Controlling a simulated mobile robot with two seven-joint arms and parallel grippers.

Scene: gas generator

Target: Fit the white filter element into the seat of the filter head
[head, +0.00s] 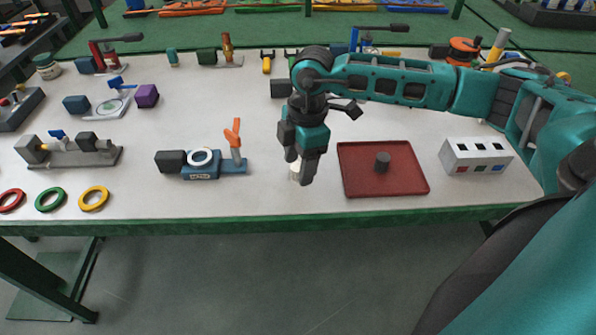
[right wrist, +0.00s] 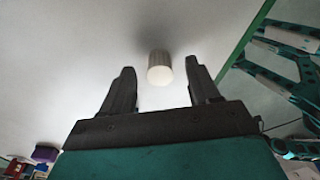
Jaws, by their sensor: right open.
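The white filter element (head: 295,169) stands upright on the table, partly hidden behind my right gripper (head: 299,168) in the head view. In the right wrist view the element (right wrist: 160,68) stands out beyond the fingertips, between their lines. My right gripper (right wrist: 158,72) is open and empty, pointing down at the element, with a finger to either side and no clear contact. The filter head (head: 200,170) is a blue block with a white ring seat (head: 201,157), a dark block on its left and an orange lever (head: 235,138) on its right. My left gripper is not in view.
A red tray (head: 356,188) holding a dark cylinder (head: 382,162) lies right of the gripper. A white box with slots (head: 476,154) stands farther right. Coloured rings (head: 94,198) and a grey fixture (head: 70,157) are at left. The table between filter head and gripper is clear.

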